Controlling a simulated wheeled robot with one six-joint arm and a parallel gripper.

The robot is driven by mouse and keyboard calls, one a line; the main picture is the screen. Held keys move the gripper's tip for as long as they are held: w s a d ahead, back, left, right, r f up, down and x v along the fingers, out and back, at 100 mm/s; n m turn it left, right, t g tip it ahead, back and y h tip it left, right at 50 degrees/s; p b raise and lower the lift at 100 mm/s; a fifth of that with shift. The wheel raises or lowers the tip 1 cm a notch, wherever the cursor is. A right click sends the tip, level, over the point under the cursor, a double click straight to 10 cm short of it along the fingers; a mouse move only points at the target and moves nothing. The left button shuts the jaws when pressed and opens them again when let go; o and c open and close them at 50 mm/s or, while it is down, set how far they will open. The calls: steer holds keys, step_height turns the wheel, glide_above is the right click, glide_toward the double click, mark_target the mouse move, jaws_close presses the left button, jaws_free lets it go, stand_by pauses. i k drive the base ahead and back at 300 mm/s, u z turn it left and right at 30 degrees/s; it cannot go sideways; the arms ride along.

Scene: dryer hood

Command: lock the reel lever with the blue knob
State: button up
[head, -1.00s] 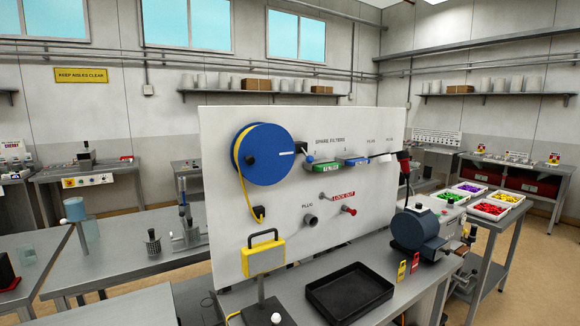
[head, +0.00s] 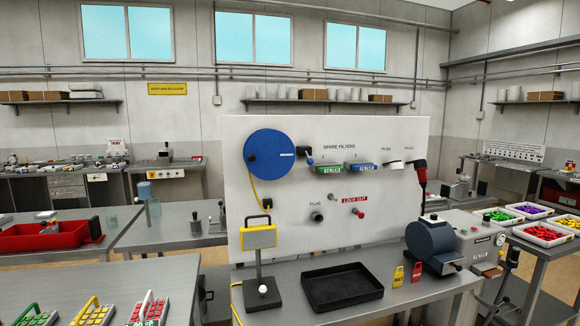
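The blue reel (head: 269,157) is mounted on the upper left of the white upright panel (head: 405,205), with a yellow cord running down from it. Just right of the reel, a small lever with a blue knob (head: 310,161) sticks out from a black mount (head: 304,152). The knob is at the lower right of the mount. Whether the lever is locked cannot be told at this size. My gripper is not in view.
A red knob (head: 359,213) sits under the LOCK OUT label. On the bench before the panel are a yellow box lamp (head: 259,237) on a stand, a black tray (head: 343,286), tags and a blue-grey machine (head: 432,240). The tray is empty.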

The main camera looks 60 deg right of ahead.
mark_target(309, 161)
steer(key=u, duration=0.65)
steer(key=i, duration=0.95)
steer(key=z, duration=3.25)
steer(key=i, duration=0.5)
steer(key=z, duration=0.05)
steer(key=k, duration=0.5)
steer(key=z, duration=1.35)
steer(key=i, duration=0.35)
steer(key=u, duration=0.1)
